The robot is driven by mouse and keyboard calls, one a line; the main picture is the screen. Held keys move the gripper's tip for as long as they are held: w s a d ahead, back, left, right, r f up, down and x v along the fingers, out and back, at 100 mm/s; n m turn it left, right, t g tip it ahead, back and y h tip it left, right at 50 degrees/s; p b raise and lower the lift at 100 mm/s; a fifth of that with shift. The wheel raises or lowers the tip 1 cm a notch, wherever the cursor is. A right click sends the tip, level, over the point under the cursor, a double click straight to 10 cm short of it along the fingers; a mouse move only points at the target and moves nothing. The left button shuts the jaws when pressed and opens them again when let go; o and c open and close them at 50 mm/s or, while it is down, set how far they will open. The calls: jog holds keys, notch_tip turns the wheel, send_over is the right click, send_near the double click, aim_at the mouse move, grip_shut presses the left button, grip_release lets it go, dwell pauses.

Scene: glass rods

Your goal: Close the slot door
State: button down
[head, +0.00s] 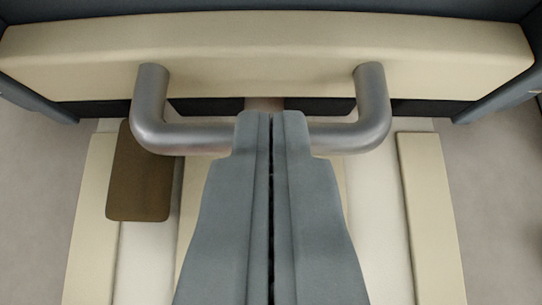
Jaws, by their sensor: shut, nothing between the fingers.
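A cream panel (270,50) with a silver U-shaped bar handle (372,115) spans the top of the view; it looks like the slot door, seen from above. The handle's two ends meet the panel and its crossbar runs toward me. My gripper (272,118) is shut, its two grey fingers side by side with nothing between them. The fingertips overlap the middle of the crossbar in the picture and hide it. I cannot tell whether they touch it. A dark gap shows under the panel's lower edge.
Dark grey frame sides (490,103) flank the panel at left and right. Below lie cream strips (430,215) and paler bands. A brown rounded plate (140,185) lies left of my gripper, partly under the handle. Grey floor (500,200) is clear at both sides.

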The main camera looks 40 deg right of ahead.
jog(key=shift+f, duration=0.35)
jog(key=shift+r, duration=0.45)
jog(key=w+r+v, duration=0.1)
jog(key=v, duration=1.1)
jog(key=shift+s+d+r, duration=0.15)
jog(key=shift+s+r, duration=0.1)
jog(key=shift+r, duration=0.25)
